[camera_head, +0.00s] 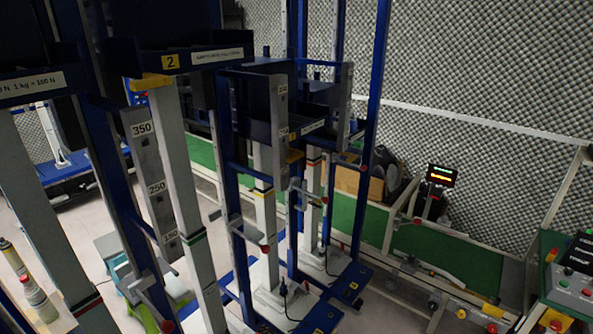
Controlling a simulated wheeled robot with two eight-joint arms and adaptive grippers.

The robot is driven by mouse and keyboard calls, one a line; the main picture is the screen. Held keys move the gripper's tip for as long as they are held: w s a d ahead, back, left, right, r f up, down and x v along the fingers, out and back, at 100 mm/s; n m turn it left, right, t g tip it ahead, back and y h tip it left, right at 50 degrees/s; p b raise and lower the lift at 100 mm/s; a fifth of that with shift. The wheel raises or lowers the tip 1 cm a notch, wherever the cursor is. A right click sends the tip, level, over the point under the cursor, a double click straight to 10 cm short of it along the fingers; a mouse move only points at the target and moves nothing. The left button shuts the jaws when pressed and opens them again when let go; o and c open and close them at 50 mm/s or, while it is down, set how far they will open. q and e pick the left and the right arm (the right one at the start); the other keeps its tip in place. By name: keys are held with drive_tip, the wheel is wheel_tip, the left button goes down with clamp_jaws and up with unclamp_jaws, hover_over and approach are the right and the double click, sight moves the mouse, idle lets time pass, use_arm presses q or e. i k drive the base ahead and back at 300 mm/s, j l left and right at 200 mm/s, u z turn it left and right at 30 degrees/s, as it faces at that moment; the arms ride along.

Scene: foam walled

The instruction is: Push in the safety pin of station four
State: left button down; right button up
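Several tall blue-framed stations stand in a row. The nearer one carries a yellow plate marked 2 (170,61). The farthest frame (369,130), at the middle right, appears to be station four; a small yellow tag (353,286) lies on its blue foot, its figure too small to read surely. Small red-tipped parts show on the frames, one on a nearer frame (265,249). I cannot tell which part is the safety pin of station four, or how far in it is. Neither of my grippers is in view.
A green conveyor bed (436,255) with pale rails runs behind the stations. A lit display (441,176) stands beside it. Bottles (37,296) stand at lower left. The wall is grey foam (470,80).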

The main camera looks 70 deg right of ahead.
sight(364, 168)
drive_tip(key=z, duration=2.75)
drive_tip(key=i+l+u, duration=0.1)
drive_tip(key=i+l, duration=0.5)
drive_tip(key=l, duration=0.15)
drive_tip(key=i+l+u, duration=0.15)
drive_tip(key=i+l, duration=0.4)
drive_tip(key=l, duration=0.2)
drive_tip(key=i+l+u, duration=0.15)
drive_tip(key=l, duration=0.3)
drive_tip(key=i+l+u, duration=0.1)
drive_tip(key=i+l, duration=0.5)
drive_tip(key=l, duration=0.3)
drive_tip(key=i+l+u, duration=0.15)
drive_tip(key=l, duration=0.3)
drive_tip(key=i, duration=0.05)
